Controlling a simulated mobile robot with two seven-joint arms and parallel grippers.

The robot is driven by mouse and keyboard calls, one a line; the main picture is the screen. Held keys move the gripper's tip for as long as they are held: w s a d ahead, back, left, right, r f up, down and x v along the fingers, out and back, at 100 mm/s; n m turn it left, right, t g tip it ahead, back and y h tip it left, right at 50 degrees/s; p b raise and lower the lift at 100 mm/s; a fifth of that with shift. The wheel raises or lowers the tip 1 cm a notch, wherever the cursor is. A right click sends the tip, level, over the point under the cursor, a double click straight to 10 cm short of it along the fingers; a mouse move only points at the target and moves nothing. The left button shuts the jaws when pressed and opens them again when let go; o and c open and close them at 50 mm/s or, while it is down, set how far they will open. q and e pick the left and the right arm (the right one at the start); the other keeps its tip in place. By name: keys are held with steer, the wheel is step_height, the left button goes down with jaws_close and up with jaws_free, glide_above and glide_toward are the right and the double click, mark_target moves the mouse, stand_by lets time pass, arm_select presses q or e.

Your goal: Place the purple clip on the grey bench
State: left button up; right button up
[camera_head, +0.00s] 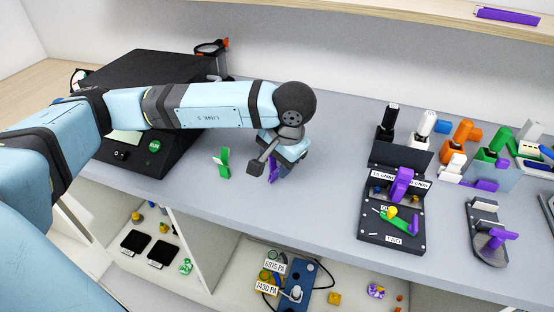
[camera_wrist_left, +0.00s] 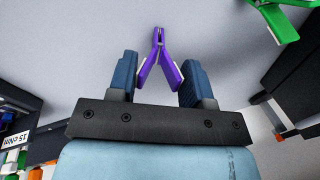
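The purple clip (camera_head: 273,169) is a small V-shaped piece at my left gripper, over the middle of the grey bench (camera_head: 310,207). In the left wrist view the purple clip (camera_wrist_left: 159,52) has its two legs spread between the blue fingers of my left gripper (camera_wrist_left: 160,75). The fingers are partly closed and appear to touch the outer sides of the legs. In the head view my left gripper (camera_head: 275,160) points down and partly hides the clip. I cannot tell whether the clip touches the bench. My right gripper is not in view.
A green clip (camera_head: 223,161) stands just left of the gripper; it also shows in the left wrist view (camera_wrist_left: 276,20). A black box (camera_head: 150,82) is at the left. A black labelled fixture (camera_head: 373,222) and several coloured tools are at the right. The bench front is clear.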

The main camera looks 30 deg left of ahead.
arm_select(q)
steer(key=shift+r+p, duration=0.25)
steer(key=shift+p, duration=0.1)
steer(key=shift+d+r, duration=0.1)
steer(key=shift+r, duration=0.3)
steer(key=v, duration=1.1)
steer(key=shift+p, duration=0.3)
